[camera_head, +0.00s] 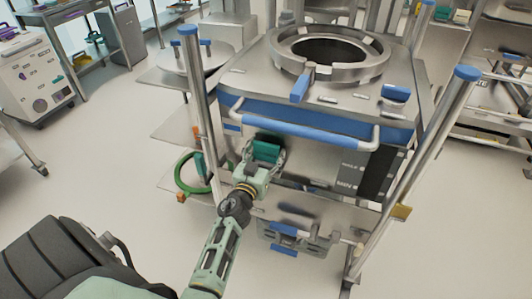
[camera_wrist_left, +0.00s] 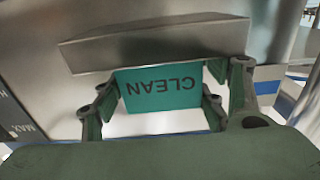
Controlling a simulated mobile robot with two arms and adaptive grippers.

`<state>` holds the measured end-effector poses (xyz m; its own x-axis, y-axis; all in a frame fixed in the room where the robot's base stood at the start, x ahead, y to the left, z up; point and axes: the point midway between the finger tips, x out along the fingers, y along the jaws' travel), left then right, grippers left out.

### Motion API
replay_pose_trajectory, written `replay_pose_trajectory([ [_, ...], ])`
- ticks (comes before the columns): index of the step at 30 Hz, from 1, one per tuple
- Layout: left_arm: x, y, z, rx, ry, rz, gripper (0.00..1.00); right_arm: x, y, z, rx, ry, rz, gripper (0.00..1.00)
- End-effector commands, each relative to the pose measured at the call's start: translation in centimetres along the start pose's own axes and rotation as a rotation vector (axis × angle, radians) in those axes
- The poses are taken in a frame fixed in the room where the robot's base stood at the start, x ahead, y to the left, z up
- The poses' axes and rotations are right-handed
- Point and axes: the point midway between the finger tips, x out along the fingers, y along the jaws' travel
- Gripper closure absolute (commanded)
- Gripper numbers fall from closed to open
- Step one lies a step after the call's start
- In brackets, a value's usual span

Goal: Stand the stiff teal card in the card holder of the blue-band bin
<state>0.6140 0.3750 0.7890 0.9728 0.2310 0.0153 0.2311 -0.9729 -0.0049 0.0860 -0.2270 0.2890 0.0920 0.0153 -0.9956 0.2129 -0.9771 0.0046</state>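The teal card (camera_wrist_left: 160,92) reads CLEAN, upside down in the left wrist view. It also shows in the head view (camera_head: 266,149), in front of the blue-band bin (camera_head: 400,133). My left gripper (camera_head: 264,158) has its fingers at the card's two side edges and appears shut on it. In the left wrist view a metal ledge (camera_wrist_left: 150,45), possibly the card holder, lies along the card's top edge in the picture. I cannot tell whether that edge is inside a slot. My right gripper is not in view.
A blue bar handle (camera_head: 300,131) crosses the bin's front above my left gripper. A frame post with a blue cap (camera_head: 193,75) stands just left of it, with a green ring (camera_head: 183,178) beyond. Another post (camera_head: 420,160) stands right. Floor is clear at the lower right.

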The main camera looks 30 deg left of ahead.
Motion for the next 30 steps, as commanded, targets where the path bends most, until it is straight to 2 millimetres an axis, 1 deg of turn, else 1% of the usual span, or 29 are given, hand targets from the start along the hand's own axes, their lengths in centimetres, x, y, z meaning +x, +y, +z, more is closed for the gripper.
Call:
replay_pose_trajectory([
  [1,-0.4,-0.1,1.4,-0.008,-0.024,-0.005,0.24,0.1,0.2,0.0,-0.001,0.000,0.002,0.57],
  [4,-0.5,-0.1,1.5,-0.008,-0.026,-0.007,0.16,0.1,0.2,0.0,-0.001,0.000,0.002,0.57],
  [11,-0.5,-0.3,1.6,-0.009,-0.027,-0.012,0.16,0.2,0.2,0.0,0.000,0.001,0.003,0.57],
  [14,-0.5,-0.4,1.2,-0.008,-0.027,-0.013,0.16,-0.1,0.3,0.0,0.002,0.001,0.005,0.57],
  [18,-0.5,-0.4,-0.3,-0.006,-0.026,-0.013,0.16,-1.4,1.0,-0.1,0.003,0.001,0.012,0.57],
  [19,-1.2,-0.4,0.3,-0.006,-0.030,-0.013,0.16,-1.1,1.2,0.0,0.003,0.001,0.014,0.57],
  [20,-1.9,-0.4,0.4,-0.007,-0.030,-0.012,0.16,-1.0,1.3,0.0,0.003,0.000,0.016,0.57],
  [27,-7.2,-0.1,0.1,-0.007,-0.025,-0.007,0.16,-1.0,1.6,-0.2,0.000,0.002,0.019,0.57],
  [30,-9.1,-0.1,-0.1,-0.006,-0.022,-0.006,0.16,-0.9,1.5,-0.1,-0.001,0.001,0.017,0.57],
])
